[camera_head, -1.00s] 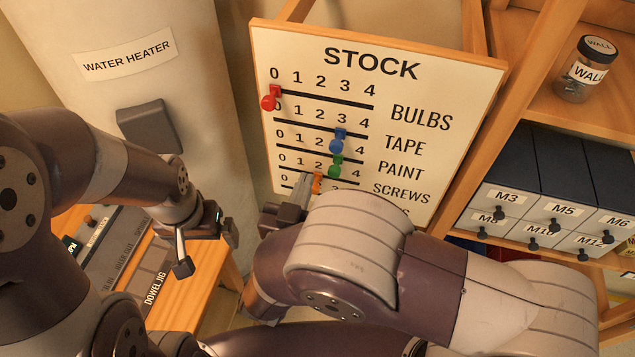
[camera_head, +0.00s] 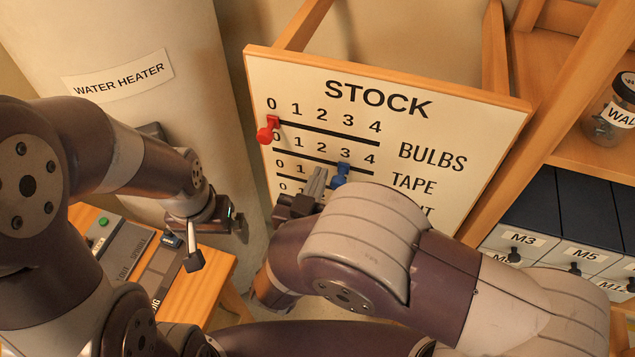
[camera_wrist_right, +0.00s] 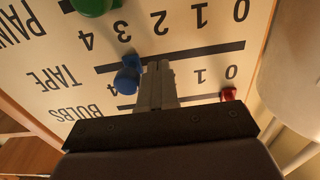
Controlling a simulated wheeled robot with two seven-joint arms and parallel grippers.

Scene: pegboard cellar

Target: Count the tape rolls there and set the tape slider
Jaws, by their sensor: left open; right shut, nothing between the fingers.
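The STOCK board (camera_head: 290,75) stands ahead, with number rows 0 to 4. The blue tape slider (camera_head: 341,174) sits at about 3 on the TAPE line; it also shows in the right wrist view (camera_wrist_right: 126,76). My right gripper (camera_head: 318,182) is shut and empty, its fingertips (camera_wrist_right: 158,72) close beside the blue slider on the lower-number side. I cannot tell whether they touch it. My left gripper (camera_head: 218,243) is open and empty, left of the board. No tape rolls are seen. My right arm hides the lower board rows in the head view.
The red bulbs slider (camera_head: 267,130) is at 0. A green slider (camera_wrist_right: 92,6) is on the PAINT row. Labelled drawers (camera_head: 520,240) and a jar (camera_head: 610,115) are on shelving at right.

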